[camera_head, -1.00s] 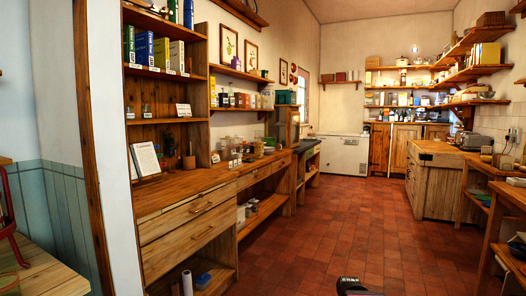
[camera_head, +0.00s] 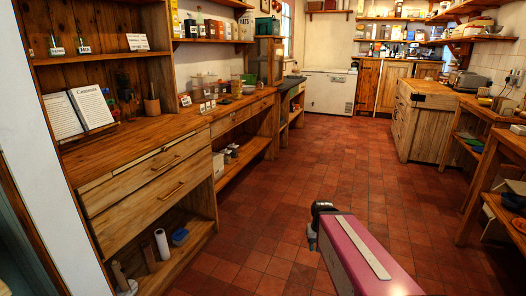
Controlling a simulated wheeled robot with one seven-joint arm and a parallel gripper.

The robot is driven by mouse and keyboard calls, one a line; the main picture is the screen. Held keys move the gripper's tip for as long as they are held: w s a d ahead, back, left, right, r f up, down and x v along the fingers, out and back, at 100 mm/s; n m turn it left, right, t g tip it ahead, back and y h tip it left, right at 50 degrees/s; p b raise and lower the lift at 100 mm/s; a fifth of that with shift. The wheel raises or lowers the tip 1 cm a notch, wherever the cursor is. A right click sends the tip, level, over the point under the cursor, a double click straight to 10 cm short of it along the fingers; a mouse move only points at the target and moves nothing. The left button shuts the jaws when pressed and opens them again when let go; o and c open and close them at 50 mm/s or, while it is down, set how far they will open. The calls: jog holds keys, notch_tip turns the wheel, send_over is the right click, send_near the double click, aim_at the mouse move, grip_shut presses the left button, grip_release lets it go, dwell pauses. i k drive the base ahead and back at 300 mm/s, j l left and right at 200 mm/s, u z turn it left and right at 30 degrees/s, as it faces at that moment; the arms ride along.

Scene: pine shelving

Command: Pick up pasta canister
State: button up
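A pale canister (camera_head: 245,26) with lettering that seems to read "PATE" stands at the right end of the wall shelf, above the left counter. It may be the pasta canister, but the label is too small to be sure. Clear jars (camera_head: 237,88) with dark or amber contents stand on the counter below it. A black part and a pink block with a grey strip, seemingly mine, show at the bottom, over the floor and well away from the shelf. I cannot make out my gripper's fingers.
The left wooden counter (camera_head: 150,128) has drawers and an open lower shelf. An open book (camera_head: 78,112) stands on it. A butcher-block unit (camera_head: 425,120) and tables line the right. The red tiled floor (camera_head: 290,175) between them is clear.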

aim_at(236, 71)
jog(key=i, duration=1.9)
